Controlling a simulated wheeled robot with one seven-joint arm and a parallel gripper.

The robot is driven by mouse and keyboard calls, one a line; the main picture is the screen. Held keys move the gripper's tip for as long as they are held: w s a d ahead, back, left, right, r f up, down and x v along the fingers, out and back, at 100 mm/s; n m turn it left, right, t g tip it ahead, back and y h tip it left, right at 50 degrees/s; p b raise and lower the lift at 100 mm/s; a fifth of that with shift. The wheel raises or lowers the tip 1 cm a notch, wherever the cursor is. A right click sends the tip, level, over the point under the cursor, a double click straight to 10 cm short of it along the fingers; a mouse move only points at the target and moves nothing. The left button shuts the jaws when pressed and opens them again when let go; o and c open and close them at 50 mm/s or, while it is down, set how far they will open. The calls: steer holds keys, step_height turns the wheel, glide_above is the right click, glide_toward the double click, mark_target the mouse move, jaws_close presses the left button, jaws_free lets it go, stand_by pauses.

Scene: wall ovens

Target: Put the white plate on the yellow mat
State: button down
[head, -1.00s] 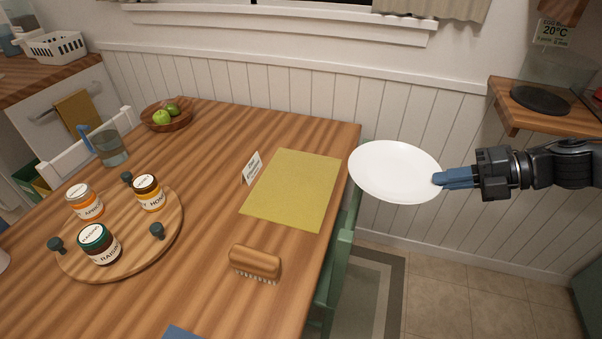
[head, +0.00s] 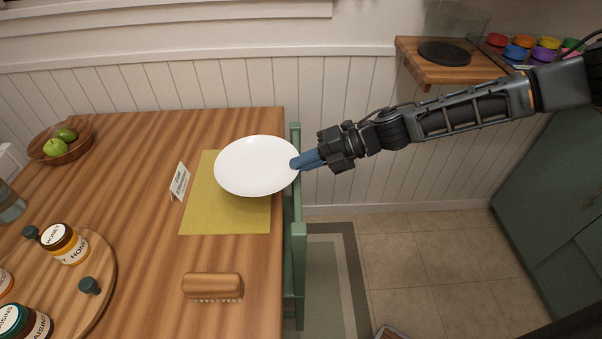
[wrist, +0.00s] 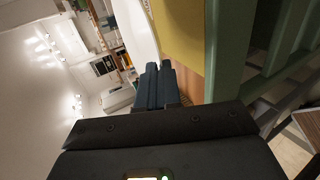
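The white plate (head: 252,166) is held by its right rim in my gripper (head: 300,163), whose blue fingers are shut on it. In the head view the plate covers the upper right part of the yellow mat (head: 212,219), which lies at the table's right edge. The plate looks level and seems to be above the mat; the exact gap cannot be told. In the wrist view the blue fingers (wrist: 160,82) are close together, with the white plate edge (wrist: 134,28) and the yellow mat (wrist: 181,30) beyond them.
A small white card (head: 180,182) stands at the mat's left edge. A wooden brush (head: 212,286) lies in front of the mat. A green chair (head: 297,235) stands against the table's right side. A round board (head: 93,262) with jars is at the left, and a fruit bowl (head: 62,146) behind it.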

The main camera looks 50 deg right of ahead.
step_height(320, 180, down, 4)
steer(key=shift+w+a+f, duration=0.1)
steer(key=shift+w+a, duration=0.05)
stand_by(0.4)
steer(key=shift+f, duration=0.4)
steer(key=shift+f, duration=0.2)
steer(key=c, duration=1.6)
jaws_free()
steer(key=shift+f, duration=0.15)
